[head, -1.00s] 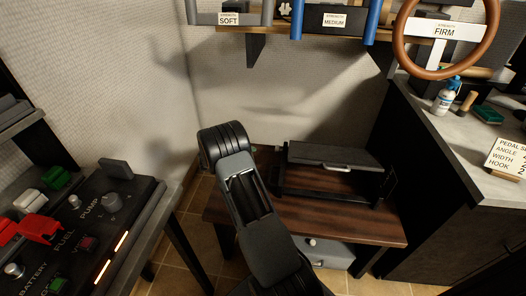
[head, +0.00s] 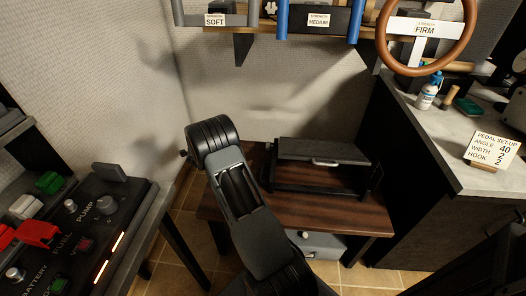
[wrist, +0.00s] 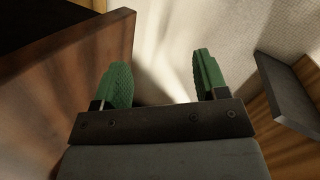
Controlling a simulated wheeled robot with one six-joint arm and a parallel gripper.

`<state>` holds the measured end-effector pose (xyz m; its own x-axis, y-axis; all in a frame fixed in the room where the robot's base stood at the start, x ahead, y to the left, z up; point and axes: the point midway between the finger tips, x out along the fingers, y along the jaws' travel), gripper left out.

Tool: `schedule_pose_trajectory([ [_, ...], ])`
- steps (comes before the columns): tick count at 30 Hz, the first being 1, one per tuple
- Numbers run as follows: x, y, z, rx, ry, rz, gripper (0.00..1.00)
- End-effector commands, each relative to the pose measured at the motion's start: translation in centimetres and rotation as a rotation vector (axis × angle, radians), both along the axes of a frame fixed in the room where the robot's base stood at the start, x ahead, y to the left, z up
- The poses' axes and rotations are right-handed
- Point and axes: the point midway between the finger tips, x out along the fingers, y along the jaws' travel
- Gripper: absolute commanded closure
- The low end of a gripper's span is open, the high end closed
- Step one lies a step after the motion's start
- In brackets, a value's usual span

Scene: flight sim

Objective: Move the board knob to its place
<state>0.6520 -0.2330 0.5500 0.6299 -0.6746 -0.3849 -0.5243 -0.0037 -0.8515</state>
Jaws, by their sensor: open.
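The control panel (head: 129,228) stands at the left in the head view. It bears a grey knob (head: 106,205) near the PUMP label, a small silver knob (head: 71,205) and another silver knob (head: 15,273) above the BATTERY label. I cannot tell which one is the board knob. My gripper (wrist: 163,78) shows in the wrist view with its two green pads wide apart and nothing between them. In the head view my arm hides the gripper.
A low wooden bench (head: 335,217) with a dark shelf unit (head: 322,151) stands in the middle. A grey counter (head: 440,133) with a bottle (head: 428,92) and a pedal card (head: 492,151) is at the right. A rack with a steering wheel (head: 468,42) hangs above.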

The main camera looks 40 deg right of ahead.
Motion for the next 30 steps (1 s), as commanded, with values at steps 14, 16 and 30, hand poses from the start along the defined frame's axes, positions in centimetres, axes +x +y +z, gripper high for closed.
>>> schedule_pose_trajectory([
  [14, -12.4, -4.3, -0.7, -0.083, -0.16, -0.867, 0.33],
  [16, -13.1, -4.2, -0.7, -0.089, -0.157, -0.907, 0.33],
  [30, -14.8, -10.6, -2.9, -0.093, -0.154, -0.944, 0.33],
])
